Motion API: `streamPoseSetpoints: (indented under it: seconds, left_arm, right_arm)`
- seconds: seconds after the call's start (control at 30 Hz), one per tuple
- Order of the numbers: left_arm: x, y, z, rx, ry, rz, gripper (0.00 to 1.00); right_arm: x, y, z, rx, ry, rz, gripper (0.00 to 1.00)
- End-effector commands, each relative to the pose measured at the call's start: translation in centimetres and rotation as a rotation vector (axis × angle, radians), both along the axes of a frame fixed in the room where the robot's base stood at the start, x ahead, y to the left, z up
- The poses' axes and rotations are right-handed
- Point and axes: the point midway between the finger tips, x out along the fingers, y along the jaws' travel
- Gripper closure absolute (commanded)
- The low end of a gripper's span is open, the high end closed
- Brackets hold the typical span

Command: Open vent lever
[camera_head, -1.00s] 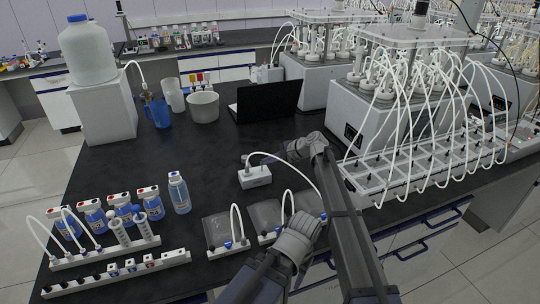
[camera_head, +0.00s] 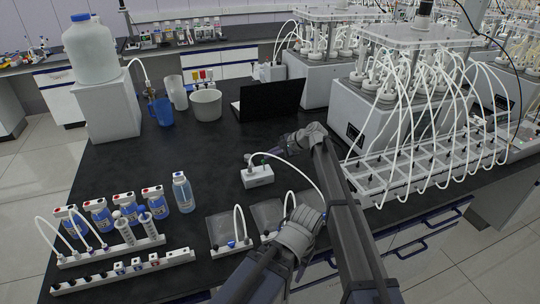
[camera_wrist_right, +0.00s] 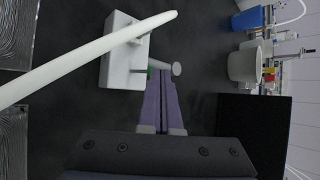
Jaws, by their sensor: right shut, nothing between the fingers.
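A small white valve box (camera_head: 257,178) stands on the black bench in the middle of the head view, with a white hose (camera_head: 290,163) arching from it. It also shows in the right wrist view (camera_wrist_right: 118,70), where the hose crosses in front of it. A pale lever with a round end (camera_wrist_right: 176,69) sticks out from its side, near a small green part. My right gripper (camera_head: 262,157) is shut and empty beside the box. Its purple fingers (camera_wrist_right: 160,80) reach up to the lever; whether they touch it I cannot tell.
A black laptop (camera_head: 270,102) and a grey pot (camera_head: 206,105) stand behind the box. Grey plates with hoses (camera_head: 230,231) lie in front. Blue-labelled bottles (camera_head: 182,193) stand left. Reactors with many white hoses (camera_head: 400,110) fill the right. Bench space left of the box is clear.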

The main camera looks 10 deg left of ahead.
Motion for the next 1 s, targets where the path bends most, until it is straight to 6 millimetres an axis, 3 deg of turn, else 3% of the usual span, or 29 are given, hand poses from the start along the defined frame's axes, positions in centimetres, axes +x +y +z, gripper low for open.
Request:
streamPoseSetpoints:
  seconds: [0.43,1.0]
  left_arm:
    - [0.0,0.0,0.8,0.000,0.000,0.000,0.46]
    - [0.0,0.0,8.8,0.000,0.000,0.000,0.46]
  right_arm:
    - [0.0,-0.3,0.8,0.000,0.000,0.000,1.00]
    - [0.3,-5.9,8.8,0.001,0.000,-0.001,1.00]
